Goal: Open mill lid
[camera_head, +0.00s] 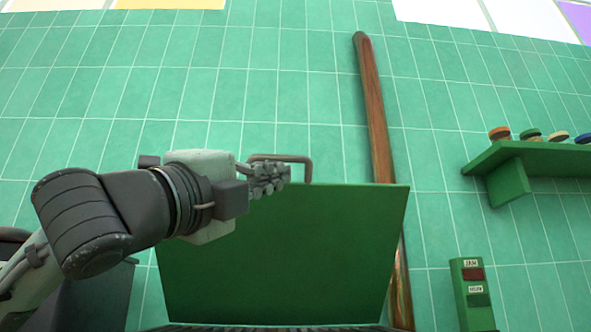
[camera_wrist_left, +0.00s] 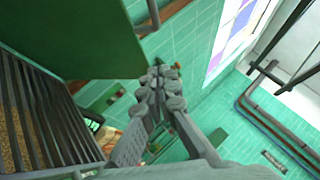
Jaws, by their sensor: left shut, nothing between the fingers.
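The mill lid is a flat dark green panel (camera_head: 285,255), raised and tilted up in the head view. A grey bar handle (camera_head: 310,170) sits at its top edge. My left gripper (camera_head: 272,178) is shut and empty, in front of part of the handle; I cannot tell whether it touches. In the left wrist view the lid (camera_wrist_left: 80,40) fills the upper left, and the shut fingers (camera_wrist_left: 160,90) point up just beyond its lower right corner. A slatted grate (camera_wrist_left: 45,115) shows below the lid at left, with brown grain-like stuff behind it. My right gripper is not in view.
A copper pipe (camera_head: 375,110) runs up the green tiled wall behind the lid. A green shelf (camera_head: 535,158) with several small jars is at right. A green switch box (camera_head: 472,292) with a red and a green button stands at lower right.

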